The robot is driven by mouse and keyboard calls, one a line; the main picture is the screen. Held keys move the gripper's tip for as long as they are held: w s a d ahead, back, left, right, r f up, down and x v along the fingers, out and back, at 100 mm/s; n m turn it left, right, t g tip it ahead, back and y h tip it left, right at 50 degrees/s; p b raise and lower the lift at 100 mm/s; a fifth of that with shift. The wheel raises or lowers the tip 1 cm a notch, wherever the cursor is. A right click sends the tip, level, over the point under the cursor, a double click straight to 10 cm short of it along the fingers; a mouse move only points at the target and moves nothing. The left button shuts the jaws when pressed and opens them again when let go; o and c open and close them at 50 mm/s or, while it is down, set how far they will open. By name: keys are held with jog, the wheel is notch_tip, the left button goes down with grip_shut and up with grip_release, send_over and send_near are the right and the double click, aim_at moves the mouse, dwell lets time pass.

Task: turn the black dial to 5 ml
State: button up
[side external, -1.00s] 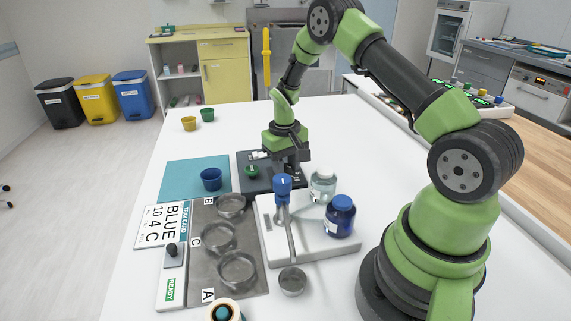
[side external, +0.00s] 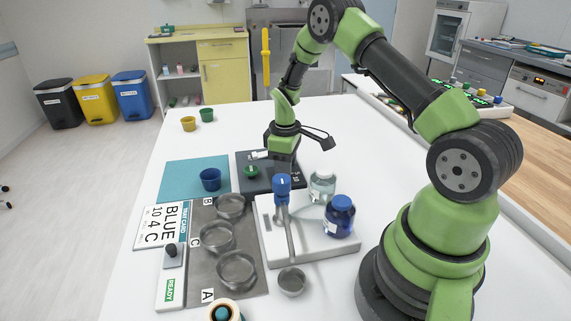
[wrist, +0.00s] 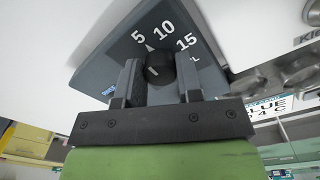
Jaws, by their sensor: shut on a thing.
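The black dial (wrist: 159,68) stands on a dark grey panel (wrist: 108,70) with white marks 5, 10 and 15. My gripper (wrist: 160,72) has one finger on each side of the dial and is shut on it. A small white pointer shows just beyond the dial, between the 5 and the 10 and nearer the 5. In the side view my gripper (side external: 283,167) points down over the dark unit (side external: 248,185) and hides the dial. A green button (side external: 251,171) shows on that unit, left of my gripper.
A blue cup (side external: 210,179) sits on a teal mat (side external: 180,178) to the left. The table behind is mostly clear.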

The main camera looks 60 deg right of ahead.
dwell(0.3)
jog(key=o, duration=0.9)
jog(key=shift+r, duration=0.1)
notch_tip(320, 180, up, 10)
jog(key=shift+a+f, duration=0.1)
